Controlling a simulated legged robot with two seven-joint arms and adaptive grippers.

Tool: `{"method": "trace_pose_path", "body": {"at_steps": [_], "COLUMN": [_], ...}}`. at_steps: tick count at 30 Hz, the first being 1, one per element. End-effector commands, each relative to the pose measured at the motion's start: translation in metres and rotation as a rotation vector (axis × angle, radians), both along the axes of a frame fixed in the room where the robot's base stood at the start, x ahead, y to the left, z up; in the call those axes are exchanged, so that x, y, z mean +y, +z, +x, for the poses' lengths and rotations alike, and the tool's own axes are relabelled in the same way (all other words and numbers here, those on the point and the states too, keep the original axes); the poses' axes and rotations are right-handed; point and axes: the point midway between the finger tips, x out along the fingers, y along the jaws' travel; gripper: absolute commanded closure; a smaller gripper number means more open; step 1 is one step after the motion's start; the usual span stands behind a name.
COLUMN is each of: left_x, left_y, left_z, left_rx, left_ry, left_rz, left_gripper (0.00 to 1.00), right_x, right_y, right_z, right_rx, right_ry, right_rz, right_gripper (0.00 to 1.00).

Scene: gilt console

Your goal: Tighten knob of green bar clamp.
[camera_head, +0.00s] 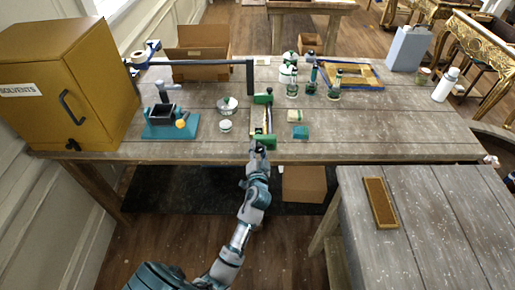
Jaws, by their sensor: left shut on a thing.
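The green bar clamp (263,99) lies near the front edge of the grey wooden table, with one green jaw at its far end and one at its near end. A thin frame-like piece lies between the jaws. My left gripper (257,146) reaches in from below to the near end of the clamp, at the table's front edge. It is shut on the clamp's knob, which is mostly hidden by the fingers. My right gripper is not in view.
A yellow solvents cabinet (62,90) stands at the left. A blue vise (170,131), a bowl (227,106), a sponge-like block (295,116) and a teal block (300,132) are near the clamp. Several bottles stand behind. A second table (440,220) is at the lower right.

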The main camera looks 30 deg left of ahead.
Motion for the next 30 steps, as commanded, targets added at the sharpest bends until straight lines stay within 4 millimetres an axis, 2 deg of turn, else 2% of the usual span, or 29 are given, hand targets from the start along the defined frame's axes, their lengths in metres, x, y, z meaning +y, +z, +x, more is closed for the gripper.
{"method": "trace_pose_path", "body": {"at_steps": [6,7,9,10,19,22,26,30], "left_x": [-0.001,-0.001,-0.001,-0.001,-0.001,-0.005,-0.017,-0.034], "left_y": [-0.001,-0.001,-0.001,-0.001,-0.001,-0.002,-0.002,-0.002], "left_z": [0.000,0.000,0.000,0.000,0.000,-0.006,-0.026,-0.054], "left_rx": [0.000,0.000,0.001,0.000,0.000,0.000,0.001,0.002], "left_ry": [-0.002,-0.002,-0.002,-0.002,-0.001,-0.002,-0.002,-0.001], "left_rz": [-0.001,-0.001,-0.002,-0.002,-0.002,-0.003,-0.006,-0.007], "left_gripper": [0.94,0.54,0.37,0.33,0.33,0.33,0.33,0.33], "right_x": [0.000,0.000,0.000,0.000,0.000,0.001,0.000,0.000], "right_y": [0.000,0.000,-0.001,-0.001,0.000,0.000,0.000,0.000], "right_z": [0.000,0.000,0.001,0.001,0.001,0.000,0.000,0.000], "right_rx": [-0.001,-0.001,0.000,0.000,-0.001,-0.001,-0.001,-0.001], "right_ry": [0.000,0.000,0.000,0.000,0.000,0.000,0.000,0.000], "right_rz": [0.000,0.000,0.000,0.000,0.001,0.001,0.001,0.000], "right_gripper": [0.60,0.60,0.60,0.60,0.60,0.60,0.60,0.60]}}
